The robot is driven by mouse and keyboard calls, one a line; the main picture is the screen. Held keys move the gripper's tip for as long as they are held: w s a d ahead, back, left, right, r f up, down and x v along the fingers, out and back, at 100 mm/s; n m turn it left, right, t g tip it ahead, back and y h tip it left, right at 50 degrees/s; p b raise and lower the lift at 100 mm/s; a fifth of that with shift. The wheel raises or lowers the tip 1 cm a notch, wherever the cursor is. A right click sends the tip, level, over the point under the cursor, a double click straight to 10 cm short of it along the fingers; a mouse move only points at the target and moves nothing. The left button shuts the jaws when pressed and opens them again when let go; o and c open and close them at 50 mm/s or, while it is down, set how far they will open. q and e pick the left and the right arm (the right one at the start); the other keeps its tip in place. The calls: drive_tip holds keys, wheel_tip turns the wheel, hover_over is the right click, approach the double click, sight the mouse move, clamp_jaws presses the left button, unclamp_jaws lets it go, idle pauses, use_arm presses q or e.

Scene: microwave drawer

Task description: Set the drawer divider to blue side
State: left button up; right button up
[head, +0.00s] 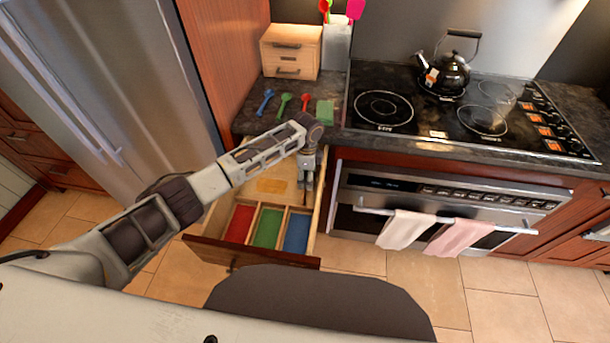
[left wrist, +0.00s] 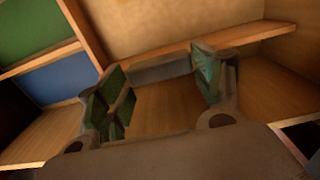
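The open wooden drawer (head: 318,232) has red (head: 240,222), green (head: 266,228) and blue (head: 296,232) floor sections at its front, split by thin wooden walls. My left gripper (head: 305,184) points down into the drawer's right rear part, behind the blue section. In the left wrist view my left gripper (left wrist: 158,95) is open, its green-padded fingers apart with bare wooden floor between them. A wooden strip (left wrist: 250,38) runs just beyond the fingertips; I cannot tell whether it is the divider or whether they touch. The blue section (left wrist: 55,78) shows at upper left. My right gripper is not in view.
Blue (head: 265,102), green (head: 284,105) and red (head: 305,103) spoons and a green sponge (head: 325,112) lie on the dark counter above the drawer. The oven (head: 440,205) with hanging towels is close on the right, the fridge (head: 110,80) on the left.

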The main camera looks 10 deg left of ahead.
use_arm(q)
drive_tip(key=shift+o, duration=1.1)
drive_tip(key=shift+a, duration=0.1)
wheel_tip(320, 180, up, 12)
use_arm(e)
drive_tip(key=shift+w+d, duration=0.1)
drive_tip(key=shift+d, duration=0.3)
use_arm(q)
drive_tip(key=shift+f, duration=0.1)
